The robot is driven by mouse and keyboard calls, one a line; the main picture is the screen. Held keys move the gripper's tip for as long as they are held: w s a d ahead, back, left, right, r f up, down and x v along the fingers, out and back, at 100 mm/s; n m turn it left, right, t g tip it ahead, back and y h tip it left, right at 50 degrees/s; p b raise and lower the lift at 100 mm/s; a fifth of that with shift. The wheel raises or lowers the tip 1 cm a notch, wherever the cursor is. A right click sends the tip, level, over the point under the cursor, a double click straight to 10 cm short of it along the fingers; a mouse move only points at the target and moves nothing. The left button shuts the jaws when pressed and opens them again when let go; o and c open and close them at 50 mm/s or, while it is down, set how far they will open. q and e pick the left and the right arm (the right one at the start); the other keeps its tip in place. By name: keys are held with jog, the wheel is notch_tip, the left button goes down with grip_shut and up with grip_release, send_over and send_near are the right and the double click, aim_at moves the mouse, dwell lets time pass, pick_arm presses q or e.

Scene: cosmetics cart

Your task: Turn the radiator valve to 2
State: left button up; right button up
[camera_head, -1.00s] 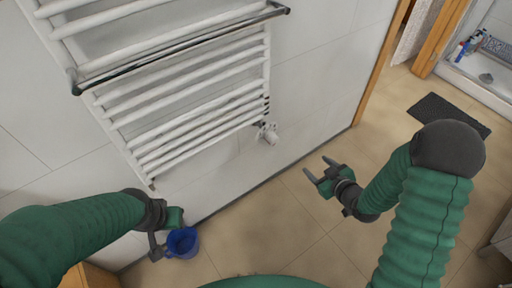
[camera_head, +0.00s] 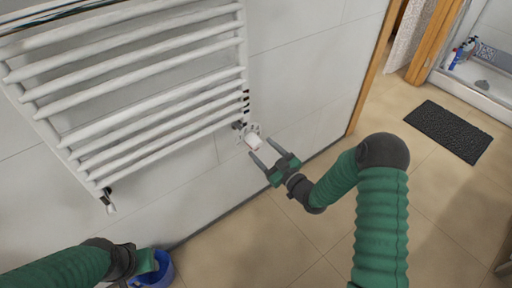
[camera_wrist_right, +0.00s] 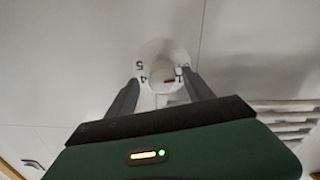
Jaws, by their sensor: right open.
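The white radiator valve (camera_head: 254,139) sits at the lower right corner of the white towel radiator (camera_head: 150,95). In the right wrist view the valve knob (camera_wrist_right: 163,60) faces me, with dark numbers on its rim and a small red mark near its lower edge. A 5 shows at its left and what looks like a 1 at its right. My right gripper (camera_head: 260,148) is open; its fingertips lie just short of the knob in the head view and on either side of its lower part in the wrist view. My left gripper (camera_head: 148,272) is low at left, partly hidden.
A blue bucket (camera_head: 163,271) is beside my left gripper; whether it is gripped is unclear. The tiled wall is close behind the valve. A dark mat (camera_head: 448,131) lies on the open floor at right, near a wooden door frame (camera_head: 434,45).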

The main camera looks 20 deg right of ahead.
aim_at(260, 148)
jog(key=x, duration=0.4)
jog(key=shift+b, duration=0.4)
jog(key=shift+a+r, duration=0.1)
jog(key=shift+a, duration=0.15)
jog(key=shift+d, duration=0.15)
jog(key=c, duration=0.4)
grip_shut()
